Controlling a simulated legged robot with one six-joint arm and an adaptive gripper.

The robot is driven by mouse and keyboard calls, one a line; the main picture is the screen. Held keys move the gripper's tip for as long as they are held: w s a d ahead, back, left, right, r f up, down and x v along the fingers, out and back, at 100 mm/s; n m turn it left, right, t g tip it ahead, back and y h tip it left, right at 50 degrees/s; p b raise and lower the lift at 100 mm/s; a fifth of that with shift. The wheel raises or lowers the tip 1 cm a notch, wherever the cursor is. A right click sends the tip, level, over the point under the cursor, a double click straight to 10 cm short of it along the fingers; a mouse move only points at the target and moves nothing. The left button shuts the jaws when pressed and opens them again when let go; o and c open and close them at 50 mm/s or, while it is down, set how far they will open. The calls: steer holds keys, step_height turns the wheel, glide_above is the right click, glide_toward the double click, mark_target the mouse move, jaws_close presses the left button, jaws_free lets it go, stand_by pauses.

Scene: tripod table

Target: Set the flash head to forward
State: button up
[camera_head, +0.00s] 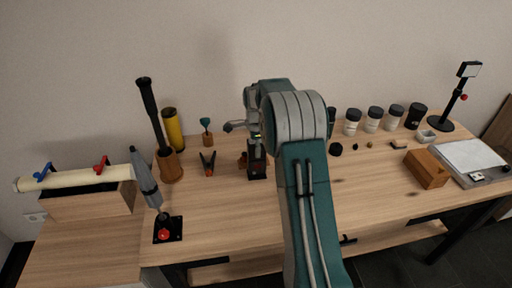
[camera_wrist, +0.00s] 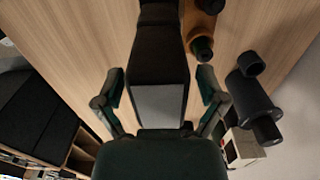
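The flash (camera_head: 257,166) is a black upright unit on the table, just below my gripper in the head view. In the wrist view the black flash head (camera_wrist: 158,62) lies between my fingers, with its pale grey panel (camera_wrist: 158,103) toward the palm. My gripper (camera_wrist: 162,85) is open around the head, one finger on each side. A gap shows at the right finger; the left finger is very close to the head, and contact there cannot be told. My arm hides part of the area behind the flash in the head view.
An orange-and-black clamp (camera_head: 208,163) and a small wooden stand (camera_head: 208,140) are left of the flash. A grey microphone-like item (camera_head: 146,185) stands front left. Several jars (camera_head: 373,119) and a wooden box (camera_head: 427,168) are to the right. The table front (camera_head: 225,220) is clear.

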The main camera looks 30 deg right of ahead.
mark_target(257, 166)
steer(key=shift+d, duration=0.1)
steer(key=c, duration=0.9)
steer(key=shift+s, duration=0.1)
steer(key=t, duration=0.1)
steer(key=s+t, duration=0.1)
steer(key=t+h, duration=0.1)
steer(key=shift+s+a+f, duration=0.15)
steer(key=shift+a, duration=0.1)
steer(key=shift+s+a+f+t+h, duration=0.15)
steer(key=shift+s+f+t+h, duration=0.35)
steer(key=shift+t, duration=1.35)
steer(key=shift+s+a+f+t+h, duration=0.1)
steer(key=shift+s+f+t+h, duration=0.4)
steer(key=shift+t, duration=1.4)
steer(key=shift+s+a+f+t+h, duration=0.2)
steer(key=shift+t+h, duration=0.5)
steer(key=shift+t, duration=1.15)
steer(key=shift+s+f, duration=0.1)
